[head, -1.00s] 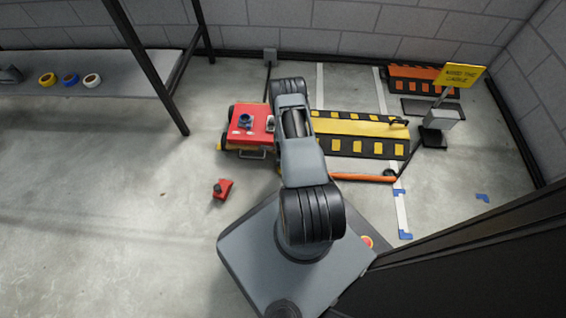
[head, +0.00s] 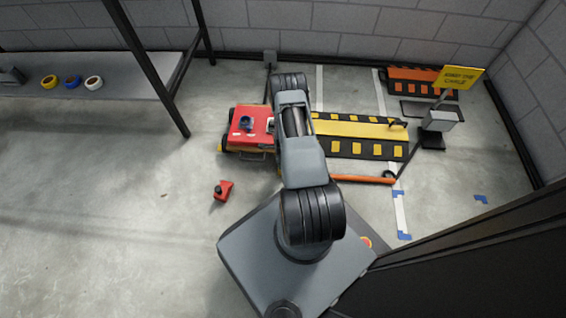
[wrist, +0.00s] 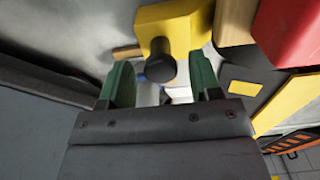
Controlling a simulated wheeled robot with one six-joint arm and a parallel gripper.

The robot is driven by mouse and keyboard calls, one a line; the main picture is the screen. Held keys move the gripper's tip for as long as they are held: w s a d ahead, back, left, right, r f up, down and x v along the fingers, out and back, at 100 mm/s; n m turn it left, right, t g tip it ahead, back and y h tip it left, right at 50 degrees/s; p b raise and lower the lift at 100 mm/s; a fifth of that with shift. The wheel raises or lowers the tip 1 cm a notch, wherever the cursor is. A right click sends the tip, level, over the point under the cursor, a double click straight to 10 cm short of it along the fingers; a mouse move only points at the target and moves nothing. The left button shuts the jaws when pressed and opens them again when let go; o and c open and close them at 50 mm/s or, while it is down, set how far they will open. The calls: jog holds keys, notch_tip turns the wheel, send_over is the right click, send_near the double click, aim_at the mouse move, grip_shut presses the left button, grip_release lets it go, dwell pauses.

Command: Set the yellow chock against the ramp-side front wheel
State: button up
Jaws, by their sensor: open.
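The yellow chock (wrist: 176,26) with a dark round knob (wrist: 160,64) shows in the upper middle of the wrist view. My gripper (wrist: 161,80) is open, with its two green fingers on either side of the knob in the picture. I cannot tell whether either finger touches it. The red truck (head: 249,125) stands left of the ramp (head: 340,126) in the head view. Part of the truck's red body (wrist: 292,28) shows at the upper right of the wrist view. My arm hides the gripper and the chock in the head view. I cannot make out the ramp-side front wheel.
A red block (head: 223,190) lies on the floor in front of the truck. An orange bar (head: 363,179) lies in front of the ramp. A sign (head: 458,77) stands at the right. A shelf (head: 125,83) holds tape rolls at the left. The left floor is mostly clear.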

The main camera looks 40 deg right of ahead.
notch_tip(320, 180, up, 11)
jog(key=p, duration=0.4)
jog(key=shift+f, duration=0.15)
jog(key=shift+w, duration=0.1)
jog(key=w+a+r+n+p, duration=0.25)
jog(key=r+n+p, duration=0.2)
jog(key=r, duration=0.95)
jog(key=w+a+r+n+t+p, duration=0.1)
jog(key=a+r+n+p, duration=0.35)
jog(key=r, duration=1.05)
jog(key=w+a+r+n+p, duration=0.15)
jog(key=r+p, duration=0.55)
jog(key=r, duration=0.7)
jog(key=s+a+r+n+t+p, duration=0.1)
jog(key=s+a+r+n+p, duration=0.3)
jog(key=r, duration=0.8)
jog(key=s+a+r+n+p, duration=0.4)
jog(key=s+r+n+p, duration=0.2)
jog(key=r, duration=0.7)
jog(key=s+a+r+n+t+p, duration=0.1)
jog(key=s+a+r+n+p, duration=0.3)
jog(key=r+p, duration=0.5)
notch_tip(320, 180, up, 4)
jog(key=shift+s+a+f+n+t, duration=0.1)
jog(key=shift+s+a+n+t, duration=0.3)
jog(key=shift+n, duration=0.85)
jog(key=shift+s+d, duration=0.1)
jog(key=shift+c, duration=0.5)
